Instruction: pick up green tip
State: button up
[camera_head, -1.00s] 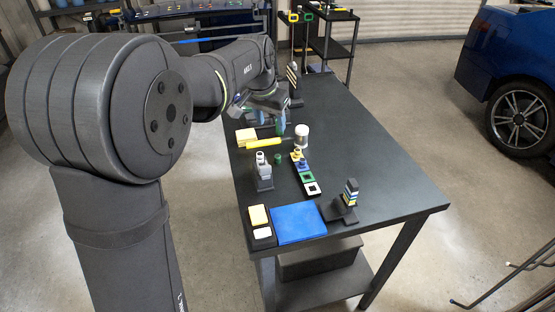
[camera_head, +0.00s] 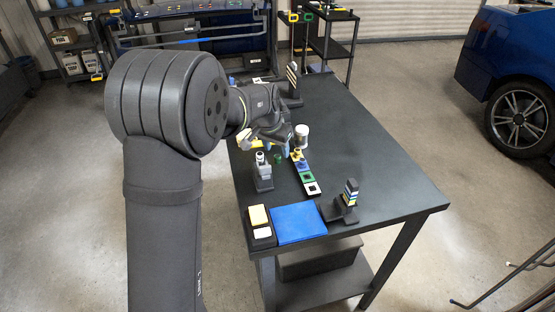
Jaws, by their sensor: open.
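The green tip (camera_head: 278,158) is a small, short green piece on the dark table, just right of a grey stand. It is tiny in this view, so its exact shape is hard to tell. My gripper (camera_head: 278,147) is open, with its bluish fingertips pointing down. In the picture it is just above and behind the green tip. I cannot tell the exact height gap or whether they touch. Nothing shows between the fingers.
A grey stand with a white-topped piece (camera_head: 263,172) is close left. A strip of coloured square frames (camera_head: 308,180) and a white cylinder (camera_head: 301,130) are close right. A blue mat (camera_head: 298,223) and a stand of coloured pieces (camera_head: 347,200) are nearer. The table's right side is clear.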

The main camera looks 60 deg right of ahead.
aim_at(277, 156)
jog(key=x, duration=0.4)
jog(key=shift+w+f, duration=0.25)
jog(key=shift+f, duration=0.1)
jog(key=c, duration=1)
jog(key=shift+o, duration=0.2)
